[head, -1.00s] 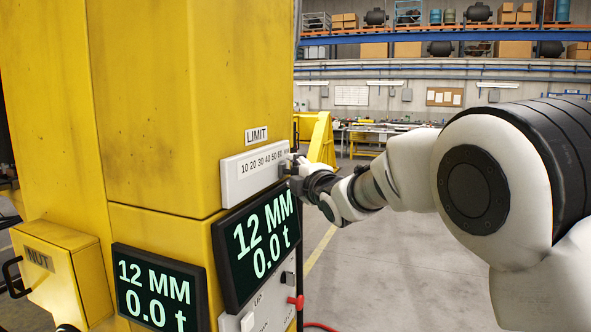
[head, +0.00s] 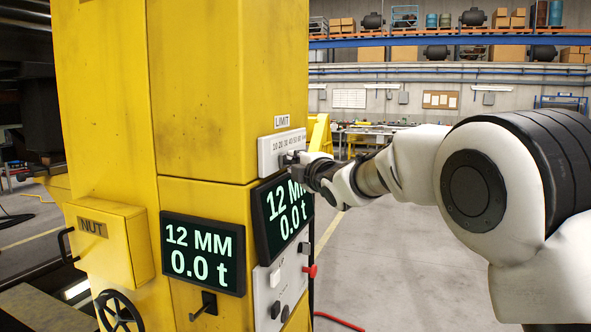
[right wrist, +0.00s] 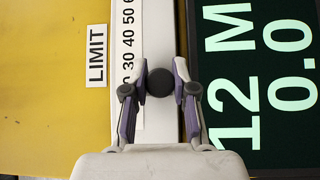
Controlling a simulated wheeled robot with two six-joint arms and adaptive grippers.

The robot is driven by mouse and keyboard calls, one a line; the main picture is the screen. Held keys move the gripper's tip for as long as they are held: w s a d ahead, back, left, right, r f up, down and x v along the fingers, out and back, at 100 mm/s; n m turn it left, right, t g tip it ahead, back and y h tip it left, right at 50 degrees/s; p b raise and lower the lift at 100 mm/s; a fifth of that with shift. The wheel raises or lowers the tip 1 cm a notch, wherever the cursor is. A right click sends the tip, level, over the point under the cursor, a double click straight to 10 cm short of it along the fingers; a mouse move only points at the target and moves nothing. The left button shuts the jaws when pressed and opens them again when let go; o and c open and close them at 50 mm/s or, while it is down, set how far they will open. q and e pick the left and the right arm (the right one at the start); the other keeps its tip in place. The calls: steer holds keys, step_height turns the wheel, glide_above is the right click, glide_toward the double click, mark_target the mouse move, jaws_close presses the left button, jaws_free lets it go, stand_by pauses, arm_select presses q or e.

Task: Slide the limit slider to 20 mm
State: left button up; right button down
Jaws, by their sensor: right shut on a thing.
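The white limit scale plate (head: 265,158) is on the yellow column under a LIMIT label (head: 282,122). Its numbers run from 10 upward in tens. My right gripper (head: 292,158) is at the plate, covering part of its lower edge. In the right wrist view, my right gripper (right wrist: 161,84) is shut on the dark round slider knob (right wrist: 160,83), a finger on each side. The lower numbers are partly hidden there. My left gripper is not in view.
Below the plate, a tilted display (head: 268,232), partly behind my arm, reads 12 MM and 0.0 t. A second display (head: 203,252) reads the same. A control panel (head: 262,290) with a red knob is below. A NUT box (head: 110,245) juts out left. Open floor lies right.

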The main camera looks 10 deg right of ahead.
steer(key=shift+s+r, duration=0.1)
steer(key=shift+w+d, duration=0.15)
steer(key=shift+w, duration=0.15)
steer(key=c, duration=0.9)
jaws_free()
steer(key=shift+s, duration=0.1)
steer(key=s+d, duration=0.2)
steer(key=s, duration=0.9)
steer(key=shift+s, duration=0.4)
